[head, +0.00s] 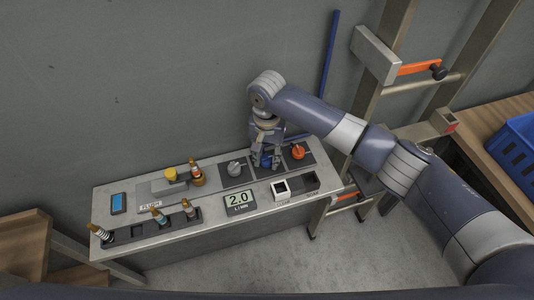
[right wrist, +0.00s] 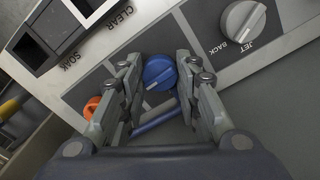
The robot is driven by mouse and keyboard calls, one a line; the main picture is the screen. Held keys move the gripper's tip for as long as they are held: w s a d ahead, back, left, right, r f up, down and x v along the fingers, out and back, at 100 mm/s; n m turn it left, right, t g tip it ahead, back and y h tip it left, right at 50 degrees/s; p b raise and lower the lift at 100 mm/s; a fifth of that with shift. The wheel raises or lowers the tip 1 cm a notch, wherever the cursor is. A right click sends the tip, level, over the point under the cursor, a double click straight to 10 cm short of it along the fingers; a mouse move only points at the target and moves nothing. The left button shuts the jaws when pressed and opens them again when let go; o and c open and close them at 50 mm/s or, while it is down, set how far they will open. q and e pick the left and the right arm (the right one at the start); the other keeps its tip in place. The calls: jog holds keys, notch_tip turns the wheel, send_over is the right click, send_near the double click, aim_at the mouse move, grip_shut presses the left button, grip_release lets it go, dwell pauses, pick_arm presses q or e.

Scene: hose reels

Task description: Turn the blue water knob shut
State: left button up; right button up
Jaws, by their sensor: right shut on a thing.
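The blue water knob (head: 266,162) sits on a dark panel of the grey bench, between a grey knob (head: 235,169) and an orange knob (head: 298,152). In the right wrist view the blue knob (right wrist: 160,72) shows a pale pointer line running diagonally. My right gripper (head: 265,158) reaches down onto the blue knob and partly hides it in the head view. In the right wrist view its two fingers (right wrist: 160,76) stand on either side of the knob, shut on it. My left gripper is not in view.
In the right wrist view the grey knob (right wrist: 243,22) is close by, labelled "JET BACK". A ladder stands right; a blue crate (head: 513,145) is beyond.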

jog(key=shift+r+n, duration=0.15)
jog(key=shift+n, duration=0.15)
jog(key=shift+n+p, duration=1.1)
jog(key=shift+p, duration=0.1)
jog(key=n+p, duration=0.1)
jog(key=n, duration=0.1)
jog(key=shift+n+p, duration=0.3)
jog(key=shift+n, duration=0.1)
jog(key=n+p, duration=0.1)
jog(key=n, duration=0.1)
jog(key=shift+n, duration=0.4)
jog(key=n+p, duration=0.1)
jog(key=n, duration=0.3)
jog(key=shift+n+p, duration=0.45)
jog(key=shift+n, duration=2.05)
jog(key=o, duration=1.1)
jog(key=shift+c, duration=0.2)
